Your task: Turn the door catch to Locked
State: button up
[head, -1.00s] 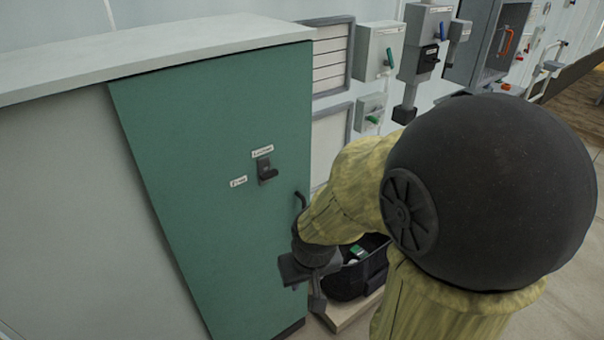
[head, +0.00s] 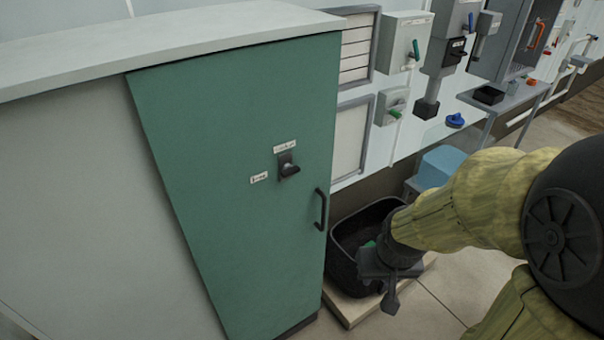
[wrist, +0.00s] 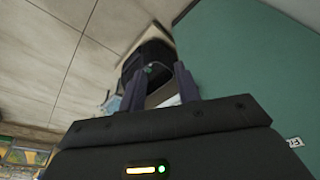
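The door catch (head: 289,168) is a small dark turn handle on a dark plate, on the green cabinet door (head: 230,200). One white label (head: 285,149) is above it and another (head: 259,178) is to its left; their print is too small to read. The catch's lever seems to point right and slightly down. My gripper (head: 390,290) is right of the door, low and well apart from the catch. In the wrist view, my gripper (wrist: 157,75) has its two fingers spread with nothing between them. The catch is not visible there.
A dark bar handle (head: 321,209) stands out from the door's right edge. A black bin (head: 345,250) on a pale base is beside the cabinet, behind my gripper. Switch boxes (head: 405,40) line the wall. Open floor (head: 440,310) is at lower right.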

jog(key=shift+w, duration=0.1)
jog(key=w+a+f+m+t+y+p, duration=0.1)
jog(key=w+a+f+t+y+p, duration=0.1)
jog(key=w+p, duration=0.3)
jog(key=w+a+f+m+t+y+p, duration=0.1)
jog(key=w+a+f+t+y+p, duration=0.15)
jog(key=w, duration=0.35)
jog(key=w+a+r+m+t+y+p, duration=0.1)
jog(key=a+r+m+t+y+p, duration=0.2)
jog(key=r+m+t+y+p, duration=0.2)
notch_tip(320, 180, up, 4)
jog(key=m+t, duration=0.3)
jog(key=m, duration=0.1)
jog(key=shift+w+a+f, duration=0.25)
jog(key=shift+a, duration=0.05)
jog(key=shift+w+y, duration=0.1)
jog(key=shift+y, duration=0.15)
